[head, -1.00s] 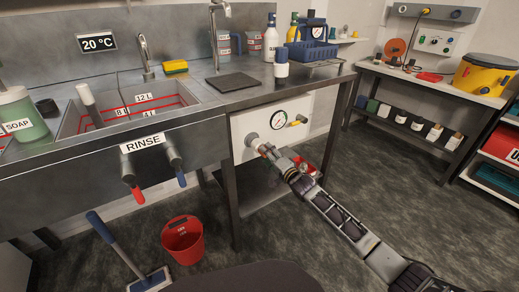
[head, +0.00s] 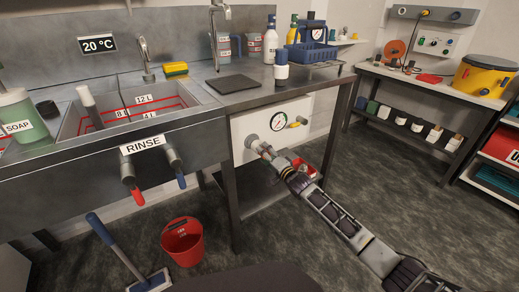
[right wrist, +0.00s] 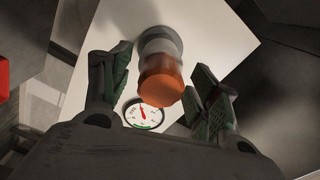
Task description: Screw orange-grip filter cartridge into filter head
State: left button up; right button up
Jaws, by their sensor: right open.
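In the right wrist view the orange-grip filter cartridge (right wrist: 162,88) points out from the white panel, its far end at the grey filter head (right wrist: 157,40). Whether it is fully seated cannot be told. My right gripper (right wrist: 162,78) is open, with one finger on each side of the orange grip and visible gaps. In the head view the right gripper (head: 267,152) is in front of the grey round filter head (head: 251,141), below the sink counter; the cartridge is mostly hidden there. My left gripper is not in view.
A pressure gauge (head: 278,121) and a yellow-handled valve (head: 296,124) sit on the white panel (head: 240,124) close to the gripper. The table leg (head: 232,195) stands left of it. A red bucket (head: 183,242) and a squeegee (head: 150,280) are on the floor.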

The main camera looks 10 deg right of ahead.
jog(key=n+p, duration=0.1)
jog(key=n, duration=0.2)
jog(key=shift+r, duration=0.1)
jog(key=n+p, duration=0.1)
jog(key=n, duration=0.2)
jog(key=shift+n, duration=0.4)
jog(key=n, duration=0.3)
jog(key=shift+n, duration=0.3)
jog(key=n, duration=0.3)
jog(key=shift+n+p, duration=0.3)
